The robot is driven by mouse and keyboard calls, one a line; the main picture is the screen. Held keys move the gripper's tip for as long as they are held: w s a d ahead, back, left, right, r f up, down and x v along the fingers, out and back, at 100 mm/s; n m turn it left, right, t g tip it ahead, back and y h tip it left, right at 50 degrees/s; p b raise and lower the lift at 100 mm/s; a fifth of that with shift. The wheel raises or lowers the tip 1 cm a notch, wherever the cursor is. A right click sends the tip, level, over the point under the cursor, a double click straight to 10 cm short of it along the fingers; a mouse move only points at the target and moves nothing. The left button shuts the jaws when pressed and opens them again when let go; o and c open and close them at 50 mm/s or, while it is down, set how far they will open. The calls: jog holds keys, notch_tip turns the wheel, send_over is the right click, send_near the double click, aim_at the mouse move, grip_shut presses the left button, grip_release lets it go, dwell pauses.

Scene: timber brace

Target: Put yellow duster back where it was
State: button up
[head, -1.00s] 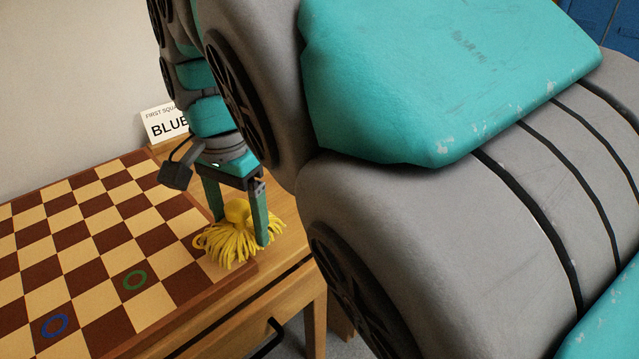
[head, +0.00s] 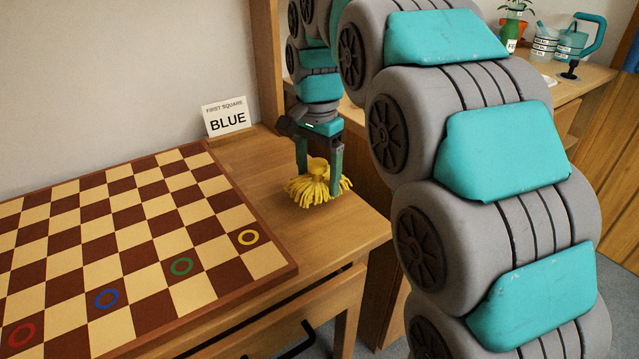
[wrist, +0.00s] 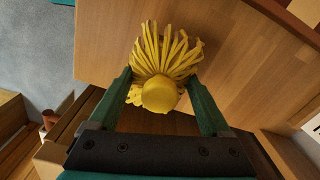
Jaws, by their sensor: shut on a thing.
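The yellow duster (head: 318,185), a mop-like head of strands with a round knob, is between the fingers of my gripper (head: 320,172). My gripper is shut on it and points down over the bare wood to the right of the chessboard (head: 130,215). In the wrist view the duster (wrist: 160,65) shows its knob towards me and its strands fanning out. I cannot tell whether the strands touch the tabletop (head: 350,225).
Green (head: 181,266), blue (head: 106,298) and red (head: 22,334) rings mark other squares. A sign (head: 228,118) reading "FIRST SQUARE BLUE" stands behind the board. A wooden post (head: 268,60) rises behind my gripper.

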aim_at(320, 187)
jog(key=shift+w+d, duration=0.15)
jog(key=shift+w, duration=0.4)
jog(key=shift+f, duration=1.85)
jog(key=shift+f, duration=0.1)
jog(key=o, duration=1.1)
notch_tip(320, 187, up, 12)
jog(key=shift+r+p, duration=0.2)
jog(key=shift+p, duration=0.55)
